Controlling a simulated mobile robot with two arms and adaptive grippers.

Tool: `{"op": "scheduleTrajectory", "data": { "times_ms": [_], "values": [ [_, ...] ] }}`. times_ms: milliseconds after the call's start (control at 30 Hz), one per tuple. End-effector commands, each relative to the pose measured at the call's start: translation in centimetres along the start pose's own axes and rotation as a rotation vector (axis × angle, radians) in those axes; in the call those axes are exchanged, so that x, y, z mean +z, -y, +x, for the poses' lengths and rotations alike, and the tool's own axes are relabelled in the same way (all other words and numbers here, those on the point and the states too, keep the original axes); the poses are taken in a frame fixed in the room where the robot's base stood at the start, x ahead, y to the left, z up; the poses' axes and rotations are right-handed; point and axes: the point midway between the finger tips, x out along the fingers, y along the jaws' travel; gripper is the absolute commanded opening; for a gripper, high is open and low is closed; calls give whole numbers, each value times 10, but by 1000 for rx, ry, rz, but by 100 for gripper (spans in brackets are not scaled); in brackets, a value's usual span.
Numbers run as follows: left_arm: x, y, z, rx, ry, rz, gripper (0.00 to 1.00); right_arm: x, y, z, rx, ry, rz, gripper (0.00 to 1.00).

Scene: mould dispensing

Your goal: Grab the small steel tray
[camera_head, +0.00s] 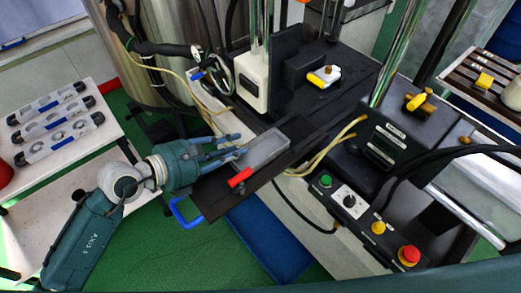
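The small steel tray (264,149) is a grey, shallow rectangular box with a red handle (240,178) at its near left end. It lies on a dark plate (224,195) in the middle of the camera_head view. My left gripper (238,144) comes in from the left, its fingers pointing at the tray's left long side. The fingers are spread apart with nothing seen between them. The tips are close to the tray's edge; I cannot tell whether they touch it. My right gripper is not in view.
The dark plate has a blue handle (184,212). Behind the tray stands a black machine bed (335,97). To the right is a control box with a red button (408,255) and yellow hoses (325,150). A white table (75,175) at left holds several grey moulds (58,138).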

Motion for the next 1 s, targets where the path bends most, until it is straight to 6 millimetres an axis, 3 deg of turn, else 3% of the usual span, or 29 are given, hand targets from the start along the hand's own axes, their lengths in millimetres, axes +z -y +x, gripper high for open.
{"op": "scheduleTrajectory", "data": {
  "times_ms": [400, 700, 833, 1000],
  "values": [
    [2, 0, 51, -1, 3, -3, 24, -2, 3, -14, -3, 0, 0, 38],
    [0, 0, 56, 0, 2, -2, 24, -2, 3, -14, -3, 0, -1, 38],
    [0, 0, 56, 0, 2, -2, 0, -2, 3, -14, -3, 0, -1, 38],
    [2, 0, 56, 0, 5, -2, 0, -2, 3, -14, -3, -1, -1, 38]
  ]
}}
